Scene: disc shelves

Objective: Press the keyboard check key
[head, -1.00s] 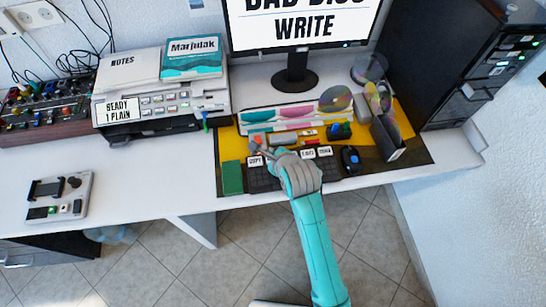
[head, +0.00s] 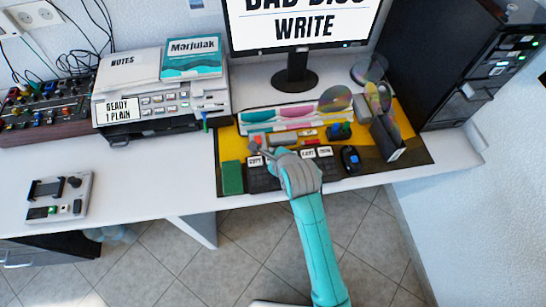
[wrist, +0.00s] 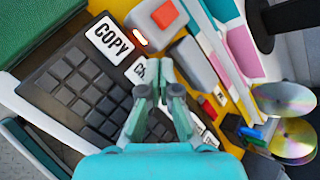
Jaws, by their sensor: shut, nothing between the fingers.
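The dark keyboard (head: 262,181) lies on the desk mat, and it fills the left of the wrist view (wrist: 78,84). A white key label starting with "CH" (wrist: 139,69) shows beside the "COPY" key (wrist: 109,39). The rest of that label is hidden behind my fingers. My gripper (wrist: 161,93) is shut and empty, with its fingertips over the keyboard just beside the "CH" label. In the head view my gripper (head: 262,152) reaches over the keyboard from the front and covers the check key. I cannot tell whether the fingertips touch a key.
A grey device with an orange-red button (wrist: 165,14) stands just behind the keyboard. A green block (head: 232,177) is to its left and a dark mouse (head: 350,159) to its right. Discs (wrist: 285,99) stand at the right. The monitor (head: 305,26) reads "WRITE".

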